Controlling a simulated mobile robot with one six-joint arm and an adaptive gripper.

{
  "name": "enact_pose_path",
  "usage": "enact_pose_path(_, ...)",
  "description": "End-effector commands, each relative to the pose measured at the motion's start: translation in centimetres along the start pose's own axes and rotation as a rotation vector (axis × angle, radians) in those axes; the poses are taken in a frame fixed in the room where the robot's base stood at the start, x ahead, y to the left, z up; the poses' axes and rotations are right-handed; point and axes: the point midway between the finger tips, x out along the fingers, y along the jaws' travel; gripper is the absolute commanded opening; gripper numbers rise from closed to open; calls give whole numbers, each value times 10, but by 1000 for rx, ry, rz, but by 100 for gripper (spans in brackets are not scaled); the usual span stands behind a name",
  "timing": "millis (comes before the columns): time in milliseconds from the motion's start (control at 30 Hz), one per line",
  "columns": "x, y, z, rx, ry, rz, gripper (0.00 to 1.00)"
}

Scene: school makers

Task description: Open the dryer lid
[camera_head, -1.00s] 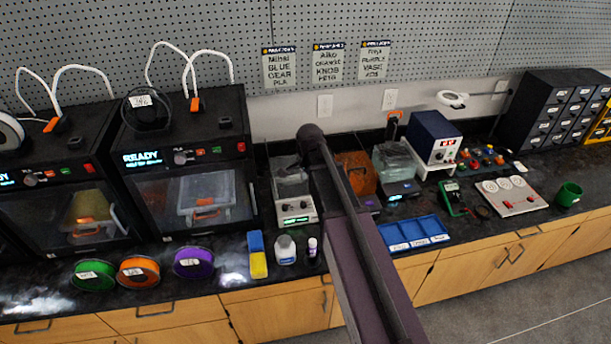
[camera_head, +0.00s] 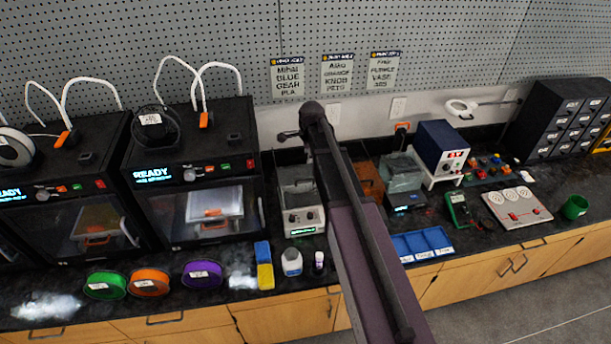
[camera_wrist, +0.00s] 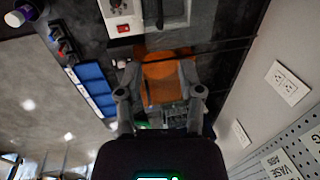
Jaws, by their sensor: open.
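An orange, see-through box or lid (camera_head: 368,180) stands on the counter, partly hidden behind my arm in the head view. It may be the dryer; no label on it is readable. In the wrist view the orange lid (camera_wrist: 168,75) lies in front of my gripper (camera_wrist: 158,85), between the two spread fingers. My gripper is open and holds nothing; whether a finger touches the lid I cannot tell. My gripper is not clearly visible in the head view.
A white machine with a lit display (camera_head: 303,215) stands left of the orange box. A clear-lidded unit (camera_head: 402,175) and a blue power supply (camera_head: 440,148) stand right. A blue tray (camera_head: 423,245) lies in front. Two printers fill the left. The pegboard wall is close behind.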

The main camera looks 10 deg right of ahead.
Motion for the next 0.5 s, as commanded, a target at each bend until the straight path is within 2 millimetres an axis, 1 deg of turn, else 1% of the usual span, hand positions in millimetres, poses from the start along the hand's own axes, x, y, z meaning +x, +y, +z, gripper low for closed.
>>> enact_pose_path(267, 5, 0, 2, -3, 0, 0, 48)
enact_pose_path(500, 20, 0, 3, -5, -1, 1, 48)
